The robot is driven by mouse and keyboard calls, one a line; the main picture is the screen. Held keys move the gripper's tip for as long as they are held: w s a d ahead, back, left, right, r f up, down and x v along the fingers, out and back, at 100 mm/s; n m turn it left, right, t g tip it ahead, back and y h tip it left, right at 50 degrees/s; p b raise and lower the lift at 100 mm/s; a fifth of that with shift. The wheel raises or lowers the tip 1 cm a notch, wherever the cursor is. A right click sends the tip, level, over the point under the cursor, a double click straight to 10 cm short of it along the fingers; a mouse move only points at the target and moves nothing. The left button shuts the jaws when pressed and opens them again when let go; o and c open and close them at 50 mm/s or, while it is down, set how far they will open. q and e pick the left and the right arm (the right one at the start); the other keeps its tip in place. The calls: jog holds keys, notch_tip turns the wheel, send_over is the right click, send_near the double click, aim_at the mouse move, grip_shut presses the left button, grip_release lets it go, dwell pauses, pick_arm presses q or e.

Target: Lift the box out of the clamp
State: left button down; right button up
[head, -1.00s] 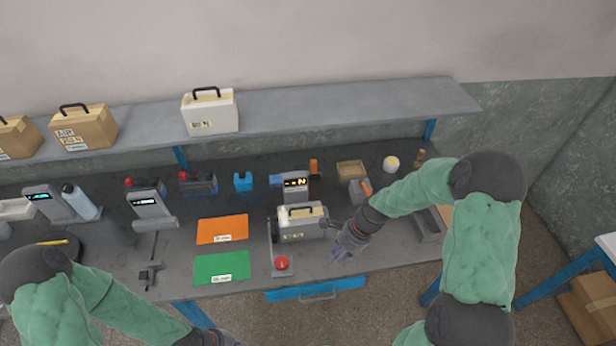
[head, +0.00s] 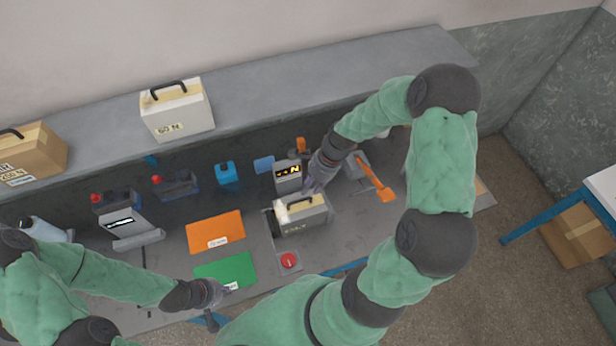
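A cream box (head: 294,206) with a handle on top sits in a grey clamp (head: 272,222) on the dark bench, in the middle of the head view. The clamp's grey parts stand close around the box and hide much of its sides. My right gripper (head: 309,188) is at the back right of the box top, close to the handle. Its fingers are small and dark here, and I cannot tell whether they touch the handle or are shut. My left gripper (head: 218,293) is low over the front of the green mat (head: 225,268), away from the box. Its finger opening is unclear.
A red button (head: 289,260) is in front of the clamp and a display reading "N" (head: 288,172) stands behind it. An orange mat (head: 215,232) lies to the left. An orange-handled lever (head: 378,180) is to the right. A shelf above carries a white box (head: 177,110).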

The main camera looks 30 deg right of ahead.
aim_at(300, 201)
pick_arm(q)
jog(key=shift+w+f+b, duration=0.15)
jog(key=shift+f+b, duration=0.15)
jog(key=shift+f, duration=0.05)
pick_arm(e)
jog(key=x, duration=0.9)
jog(key=shift+a+f, duration=0.1)
jog(key=shift+f, duration=0.25)
grip_shut()
pick_arm(q)
jog(key=shift+r, duration=0.15)
pick_arm(e)
jog(key=shift+w+r, duration=0.1)
jog(key=shift+r, duration=0.05)
